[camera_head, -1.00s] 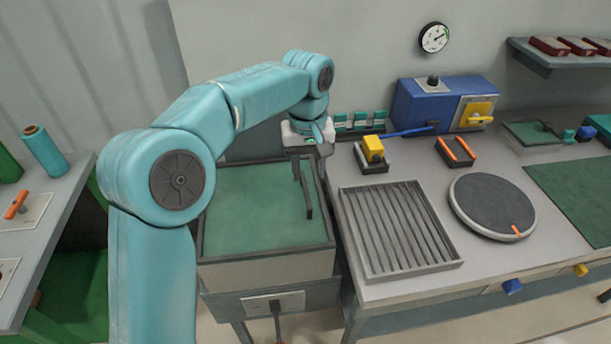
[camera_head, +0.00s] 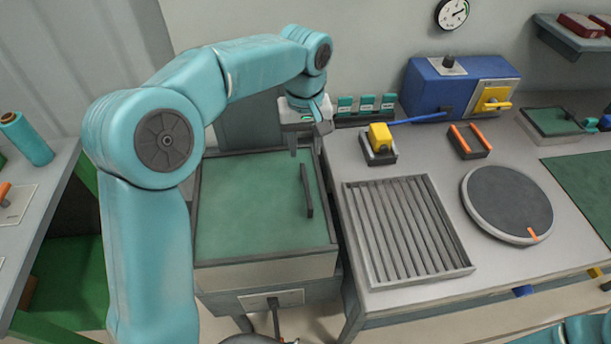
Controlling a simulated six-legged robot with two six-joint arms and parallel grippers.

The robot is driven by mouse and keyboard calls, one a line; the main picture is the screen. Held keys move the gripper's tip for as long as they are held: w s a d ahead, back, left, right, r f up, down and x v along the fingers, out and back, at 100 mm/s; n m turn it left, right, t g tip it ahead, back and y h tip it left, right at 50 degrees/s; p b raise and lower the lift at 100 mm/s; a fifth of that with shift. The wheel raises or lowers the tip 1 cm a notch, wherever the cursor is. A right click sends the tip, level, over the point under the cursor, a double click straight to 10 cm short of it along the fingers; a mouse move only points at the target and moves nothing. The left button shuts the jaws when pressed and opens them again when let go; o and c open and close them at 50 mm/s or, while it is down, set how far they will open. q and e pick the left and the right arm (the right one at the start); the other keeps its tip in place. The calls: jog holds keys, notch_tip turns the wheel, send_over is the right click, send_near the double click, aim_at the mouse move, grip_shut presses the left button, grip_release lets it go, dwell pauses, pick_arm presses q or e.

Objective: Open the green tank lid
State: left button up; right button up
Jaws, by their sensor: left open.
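The green tank lid (camera_head: 245,205) lies flat and closed on the tank (camera_head: 265,272), left of the workbench. A dark bar handle (camera_head: 306,190) stands along the lid's right side. My left gripper (camera_head: 307,150) is above the back right part of the lid, behind the handle, with its fingers pointing down. It is open and empty, and looks apart from the handle. My right gripper is not in view; a teal part (camera_head: 585,330) at the bottom right corner may be my right arm.
A slatted rack (camera_head: 408,230), a round turntable (camera_head: 507,204), a yellow block (camera_head: 380,138) and a blue box (camera_head: 455,88) sit on the bench (camera_head: 500,275) to the right. A shelf with a teal spool (camera_head: 26,140) stands at the left.

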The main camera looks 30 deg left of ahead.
aim_at(306, 184)
pick_arm(q)
notch_tip(306, 184, down, 11)
jog(key=shift+d+r+p, duration=0.1)
jog(key=shift+r+p, duration=0.1)
jog(key=shift+p, duration=0.15)
jog(key=shift+w+d+f, duration=0.1)
jog(key=shift+w+f, duration=0.15)
jog(key=shift+f, duration=0.4)
jog(key=shift+s, duration=0.1)
jog(key=shift+s, duration=0.1)
grip_shut()
